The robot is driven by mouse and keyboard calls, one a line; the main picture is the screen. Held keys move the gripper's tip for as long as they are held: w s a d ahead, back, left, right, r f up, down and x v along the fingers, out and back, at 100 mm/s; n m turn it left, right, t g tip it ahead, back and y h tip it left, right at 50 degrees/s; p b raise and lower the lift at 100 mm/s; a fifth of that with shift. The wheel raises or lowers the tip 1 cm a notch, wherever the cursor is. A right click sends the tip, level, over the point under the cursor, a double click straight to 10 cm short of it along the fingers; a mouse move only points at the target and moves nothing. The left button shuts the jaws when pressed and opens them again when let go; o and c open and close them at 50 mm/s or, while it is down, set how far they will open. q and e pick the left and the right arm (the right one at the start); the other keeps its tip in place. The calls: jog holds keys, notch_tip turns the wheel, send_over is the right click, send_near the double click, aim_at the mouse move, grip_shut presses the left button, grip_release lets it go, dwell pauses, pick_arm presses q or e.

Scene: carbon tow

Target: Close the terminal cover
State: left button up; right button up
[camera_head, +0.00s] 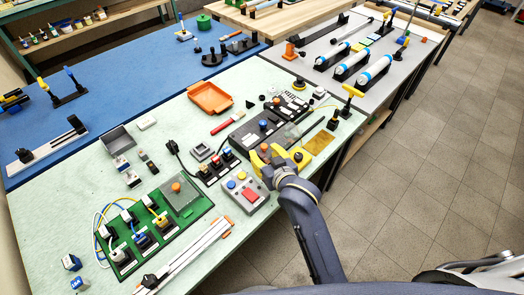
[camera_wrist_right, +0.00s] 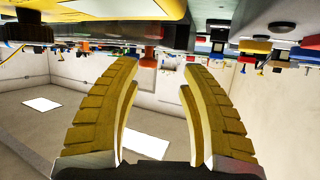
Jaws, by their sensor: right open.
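My right gripper (camera_head: 272,156) has yellow fingers and is over the pale green table, between the black unit and the grey control box. In the right wrist view its two ribbed fingers (camera_wrist_right: 160,65) are spread apart with nothing between them in grip. The black unit (camera_head: 247,136) has a blue knob and a clear, tilted panel (camera_head: 292,130) at its right. A grey translucent plate with an orange knob (camera_head: 176,187) lies on the green board (camera_head: 128,215). I cannot tell for certain which of these is the terminal cover. My left gripper is not in view.
A grey box with coloured buttons (camera_head: 247,194) sits just below the right gripper. Plugs and sockets crowd the green board. An orange tray (camera_head: 210,97) lies at the back, and a gold plate (camera_head: 319,143) near the right table edge. Free table shows at the left.

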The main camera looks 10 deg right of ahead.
jog(key=v, duration=0.9)
jog(key=shift+s, duration=0.25)
jog(key=shift+o, duration=0.3)
jog(key=shift+r, duration=0.15)
